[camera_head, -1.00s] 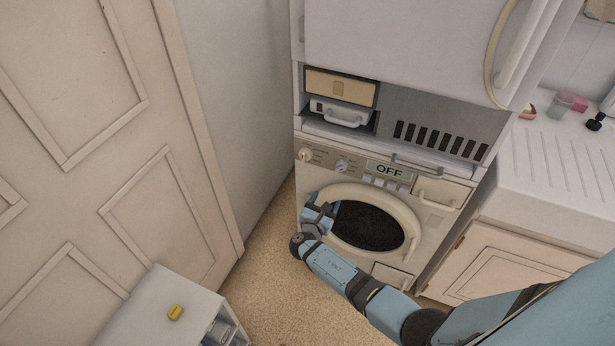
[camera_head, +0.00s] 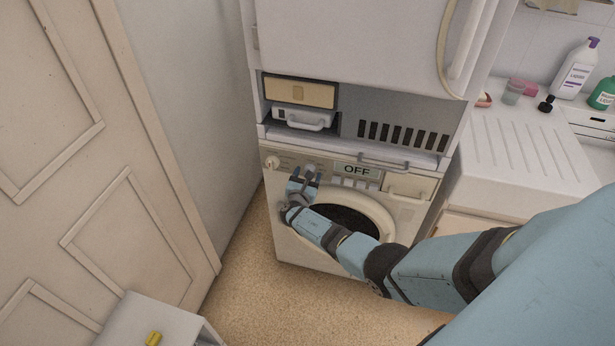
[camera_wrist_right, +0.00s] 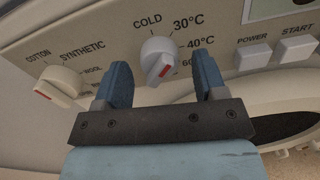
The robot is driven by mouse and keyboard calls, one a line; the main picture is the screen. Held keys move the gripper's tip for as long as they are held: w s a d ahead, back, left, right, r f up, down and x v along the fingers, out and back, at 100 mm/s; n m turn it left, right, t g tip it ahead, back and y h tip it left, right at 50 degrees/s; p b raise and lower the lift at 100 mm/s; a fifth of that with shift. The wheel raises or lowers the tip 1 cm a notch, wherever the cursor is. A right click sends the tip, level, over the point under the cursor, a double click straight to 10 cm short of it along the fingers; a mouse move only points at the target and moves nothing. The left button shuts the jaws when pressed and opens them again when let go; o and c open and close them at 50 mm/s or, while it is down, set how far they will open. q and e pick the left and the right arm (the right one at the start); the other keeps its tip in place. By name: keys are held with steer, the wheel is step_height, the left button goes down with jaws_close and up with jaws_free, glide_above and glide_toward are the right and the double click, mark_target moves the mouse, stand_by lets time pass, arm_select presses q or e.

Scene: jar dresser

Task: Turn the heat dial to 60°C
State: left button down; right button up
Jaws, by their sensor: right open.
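The heat dial (camera_wrist_right: 158,60) is a pale grey knob on the washing machine panel. Labels COLD, 30°C, 40°C and a partly hidden 60 curve around its upper and right side. In the head view my right gripper (camera_head: 305,175) is at the panel, left of the OFF display (camera_head: 356,170). My left gripper is not in view.
The programme dial (camera_wrist_right: 59,86) is left of the gripper. POWER (camera_wrist_right: 252,56) and START (camera_wrist_right: 297,49) buttons lie to the right. The washing machine door (camera_head: 378,212) is below, and a drawer handle (camera_head: 384,162) juts out above the panel. A wall stands close on the left.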

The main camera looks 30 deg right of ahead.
steer(key=c, duration=0.9)
